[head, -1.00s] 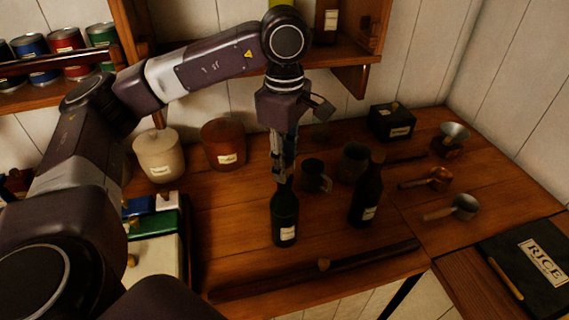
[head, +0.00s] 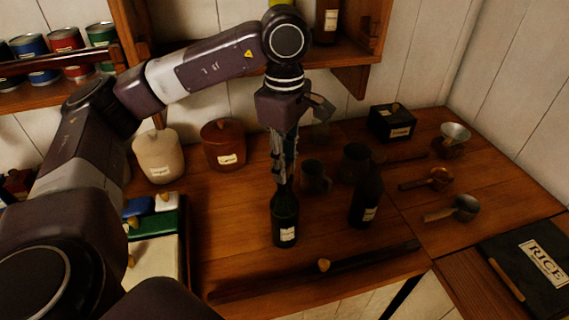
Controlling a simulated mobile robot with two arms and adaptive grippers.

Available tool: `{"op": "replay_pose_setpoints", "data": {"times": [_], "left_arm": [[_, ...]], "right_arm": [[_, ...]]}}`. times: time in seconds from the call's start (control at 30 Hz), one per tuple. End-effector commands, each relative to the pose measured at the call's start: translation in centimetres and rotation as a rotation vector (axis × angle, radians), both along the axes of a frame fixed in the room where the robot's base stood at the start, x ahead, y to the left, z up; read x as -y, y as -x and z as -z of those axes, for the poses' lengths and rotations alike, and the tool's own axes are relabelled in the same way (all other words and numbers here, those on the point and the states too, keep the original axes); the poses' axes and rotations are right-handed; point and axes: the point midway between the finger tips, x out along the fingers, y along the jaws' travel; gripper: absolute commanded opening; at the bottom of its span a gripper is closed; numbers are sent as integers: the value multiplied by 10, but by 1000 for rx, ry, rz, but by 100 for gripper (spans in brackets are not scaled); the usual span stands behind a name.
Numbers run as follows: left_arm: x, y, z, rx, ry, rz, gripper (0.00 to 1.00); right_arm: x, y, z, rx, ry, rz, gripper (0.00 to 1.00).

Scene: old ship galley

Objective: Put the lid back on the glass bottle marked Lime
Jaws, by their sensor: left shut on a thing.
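A dark green glass bottle (head: 285,228) with a white label stands upright on the wooden table; the label is too small to read. My left gripper (head: 283,182) points straight down over it. Its fingers are shut at the bottle's mouth, on what seems to be the lid, which they mostly hide. I cannot tell whether the lid is fully seated. A second dark bottle (head: 367,200) with a white label stands to the right. My right gripper is not in view.
Two dark mugs (head: 314,178) (head: 353,163) stand behind the bottles. A white canister (head: 159,157), a brown canister (head: 224,148) and a black box (head: 392,124) are at the back. Metal scoops (head: 463,208) lie right. A dark strip (head: 370,259) with a knob runs along the front.

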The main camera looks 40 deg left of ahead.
Motion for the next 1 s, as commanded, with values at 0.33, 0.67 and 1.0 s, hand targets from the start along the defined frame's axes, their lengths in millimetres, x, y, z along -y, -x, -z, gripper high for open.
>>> {"op": "replay_pose_setpoints", "data": {"times": [0.33,0.67,1.0], "left_arm": [[0,0,0,0,0,0,42],[0,0,0,0,0,0,59],[0,0,-1,1,0,0,60]], "right_arm": [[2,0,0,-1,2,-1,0],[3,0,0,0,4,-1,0],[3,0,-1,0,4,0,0]]}}
